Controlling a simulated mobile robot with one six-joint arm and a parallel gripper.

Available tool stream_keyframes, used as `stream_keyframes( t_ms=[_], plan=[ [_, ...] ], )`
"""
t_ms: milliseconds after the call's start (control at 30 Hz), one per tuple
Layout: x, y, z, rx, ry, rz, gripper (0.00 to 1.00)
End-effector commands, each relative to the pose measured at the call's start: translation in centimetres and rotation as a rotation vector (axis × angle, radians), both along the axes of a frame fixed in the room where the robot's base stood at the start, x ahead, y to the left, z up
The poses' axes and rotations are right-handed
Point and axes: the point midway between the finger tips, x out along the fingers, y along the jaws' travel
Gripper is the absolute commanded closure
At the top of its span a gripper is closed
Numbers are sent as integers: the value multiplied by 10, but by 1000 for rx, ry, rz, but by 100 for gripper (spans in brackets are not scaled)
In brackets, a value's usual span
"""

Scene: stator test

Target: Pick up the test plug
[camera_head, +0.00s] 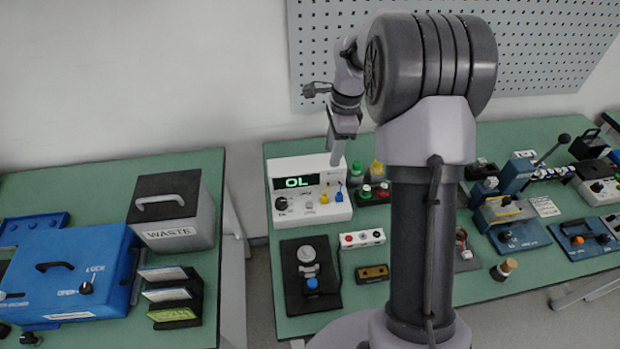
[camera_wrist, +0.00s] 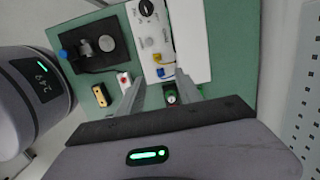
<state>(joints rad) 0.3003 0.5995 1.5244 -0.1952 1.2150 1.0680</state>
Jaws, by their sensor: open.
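A white tester (camera_head: 312,171) with an "OL" display stands at the left end of the right-hand bench. A yellow plug (camera_head: 323,198) and a blue plug (camera_head: 339,195) are at its lower right front. I cannot tell which one is the test plug. In the wrist view the blue plug (camera_wrist: 160,72) and the yellow plug (camera_wrist: 157,58) appear near the fingertips. My gripper (camera_head: 337,160) points down above the tester's right end. It is open, with nothing between the fingers (camera_wrist: 162,78) that I can make out.
A black plate with a metal part and blue knob (camera_head: 312,285) lies in front of the tester. A white box with red sockets (camera_head: 362,238) and a brass block (camera_head: 374,273) are nearby. Green and red buttons (camera_head: 374,192) sit right of the tester. My arm hides the bench's middle.

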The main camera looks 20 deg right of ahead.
Motion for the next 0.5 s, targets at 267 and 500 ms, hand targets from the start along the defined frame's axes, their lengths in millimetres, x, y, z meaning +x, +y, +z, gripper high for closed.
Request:
stream_keyframes(
  t_ms=[267, 500],
  plan=[
    [0, 10, -86, 2, 3, 2, 58],
    [1, 14, -117, 0, 0, 4, 58]
  ],
)
